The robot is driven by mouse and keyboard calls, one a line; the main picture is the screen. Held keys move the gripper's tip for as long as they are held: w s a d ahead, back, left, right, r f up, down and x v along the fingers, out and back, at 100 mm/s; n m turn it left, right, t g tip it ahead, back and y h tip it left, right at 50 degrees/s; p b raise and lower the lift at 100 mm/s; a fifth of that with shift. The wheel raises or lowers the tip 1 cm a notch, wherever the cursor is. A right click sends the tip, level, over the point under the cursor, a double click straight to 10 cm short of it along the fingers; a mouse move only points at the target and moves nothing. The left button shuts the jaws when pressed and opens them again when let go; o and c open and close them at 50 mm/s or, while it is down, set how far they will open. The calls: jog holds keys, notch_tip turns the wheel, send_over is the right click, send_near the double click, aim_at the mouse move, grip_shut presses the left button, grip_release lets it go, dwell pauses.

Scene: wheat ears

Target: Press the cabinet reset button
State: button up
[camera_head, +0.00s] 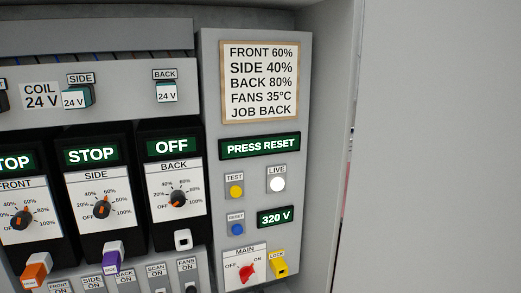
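The blue reset button (237,229) sits on a small plate labelled RESET, low on the grey right-hand panel (213,150) of the cabinet. It is below the yellow TEST button (236,191) and left of a green display reading 320 V (275,217). A green display above reads PRESS RESET (260,146). The white LIVE lamp (277,184) is right of the TEST button. My gripper is not in view, and nothing covers the reset button.
Below the reset button are the red MAIN rotary switch (247,270) and a yellow LOCK piece (280,268). Left are black units with dials, showing STOP (91,155) and OFF (171,146). A plain grey surface (440,150) fills the right side.

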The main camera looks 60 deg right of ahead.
grip_shut()
dwell(1.5)
